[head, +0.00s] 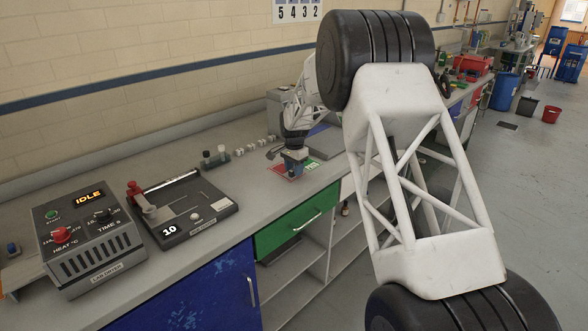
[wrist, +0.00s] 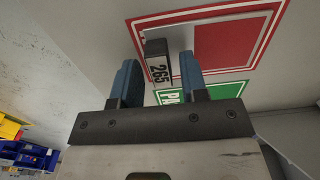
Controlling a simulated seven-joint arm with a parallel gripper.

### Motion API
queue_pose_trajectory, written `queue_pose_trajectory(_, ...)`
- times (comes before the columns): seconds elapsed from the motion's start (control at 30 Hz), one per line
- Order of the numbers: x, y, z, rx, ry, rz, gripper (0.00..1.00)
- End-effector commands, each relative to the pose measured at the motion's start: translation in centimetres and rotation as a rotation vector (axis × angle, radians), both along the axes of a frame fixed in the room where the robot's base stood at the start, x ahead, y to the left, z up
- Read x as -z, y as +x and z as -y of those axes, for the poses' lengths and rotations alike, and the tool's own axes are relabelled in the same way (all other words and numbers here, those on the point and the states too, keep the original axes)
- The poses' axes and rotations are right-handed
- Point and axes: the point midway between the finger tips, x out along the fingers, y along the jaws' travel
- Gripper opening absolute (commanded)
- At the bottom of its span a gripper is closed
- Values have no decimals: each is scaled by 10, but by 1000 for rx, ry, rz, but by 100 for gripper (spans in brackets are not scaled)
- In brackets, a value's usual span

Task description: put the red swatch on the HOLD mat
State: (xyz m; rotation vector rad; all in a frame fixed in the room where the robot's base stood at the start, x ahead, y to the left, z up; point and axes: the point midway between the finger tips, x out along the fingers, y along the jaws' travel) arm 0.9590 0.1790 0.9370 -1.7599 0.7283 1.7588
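In the wrist view a flat, darker red rectangle, which looks like the red swatch (wrist: 232,42), lies on the red mat with a white outline (wrist: 150,22). No HOLD lettering is readable. A black block with a white "265" label (wrist: 158,68) is at the mat's left part, between the blue fingers of my gripper (wrist: 158,72). The fingers are apart, with a narrow gap showing right of the block. In the head view my gripper (head: 294,168) is low over the red mat (head: 281,171) and hides much of it.
A green PASS mat (head: 311,163) adjoins the red mat. Small bottles (head: 222,153) and several small blocks (head: 252,147) stand along the bench. A black board marked 10 (head: 185,208) and the IDLE dryer (head: 92,240) are at left. Below is a green drawer (head: 298,224).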

Motion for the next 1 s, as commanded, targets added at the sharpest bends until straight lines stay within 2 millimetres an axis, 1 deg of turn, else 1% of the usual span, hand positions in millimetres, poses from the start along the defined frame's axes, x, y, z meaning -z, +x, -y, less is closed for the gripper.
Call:
queue_pose_trajectory(0.03,0,0,0,0,0,0,48)
queue_pose_trajectory(0.07,0,0,0,0,0,0,50)
queue_pose_trajectory(0.33,0,0,0,0,0,0,50)
queue_pose_trajectory(0.47,-4,0,0,0,0,1,50)
queue_pose_trajectory(0.67,-21,0,0,0,0,1,50)
queue_pose_trajectory(1.0,-62,0,0,0,0,1,50)
